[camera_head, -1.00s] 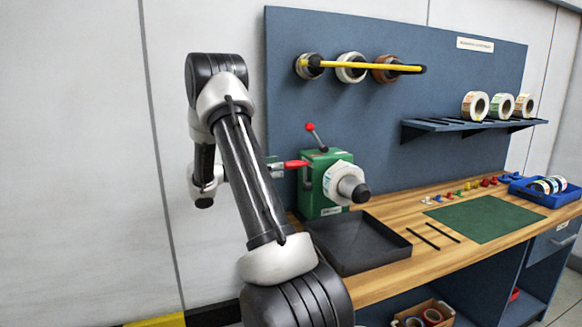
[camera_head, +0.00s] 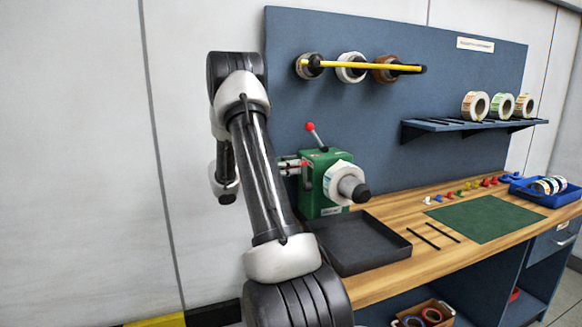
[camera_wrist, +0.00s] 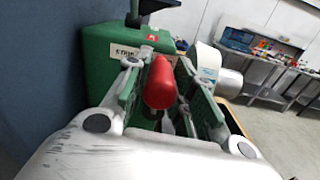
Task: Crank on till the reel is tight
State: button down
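The green rewinder (camera_head: 322,207) stands on the bench with a white label reel (camera_head: 332,181) on its grey spindle (camera_head: 352,186). In the wrist view the red crank handle (camera_wrist: 160,84) points toward the camera, between my two fingers. My gripper (camera_wrist: 160,66) looks open around it, with the green-padded fingers on either side; a firm touch does not show. In the head view my gripper (camera_head: 290,166) reaches the machine's left side and covers most of the handle. The reel shows only partly in the wrist view (camera_wrist: 208,64).
A lever with a red knob (camera_head: 310,127) rises from the machine's top. A black tray (camera_head: 350,263) lies in front of it. The blue panel (camera_head: 440,80) behind carries a yellow bar (camera_head: 365,66) with rolls. A green mat (camera_head: 485,220) lies to the right.

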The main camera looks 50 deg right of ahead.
dwell(0.3)
jog(key=w+d+f+n, duration=0.1)
jog(key=w+f+n, duration=0.2)
jog(key=n, duration=0.6)
jog(key=w+d+f+n, duration=0.2)
jog(key=w+f+n, duration=0.1)
jog(key=f+n, duration=0.4)
jog(key=shift+w+d+n, duration=0.3)
jog(key=shift+w+n, duration=0.1)
jog(key=shift+n, duration=1.1)
jog(key=c, duration=1.2)
grip_release()
jog(key=shift+o, duration=0.2)
jog(key=v, duration=1.2)
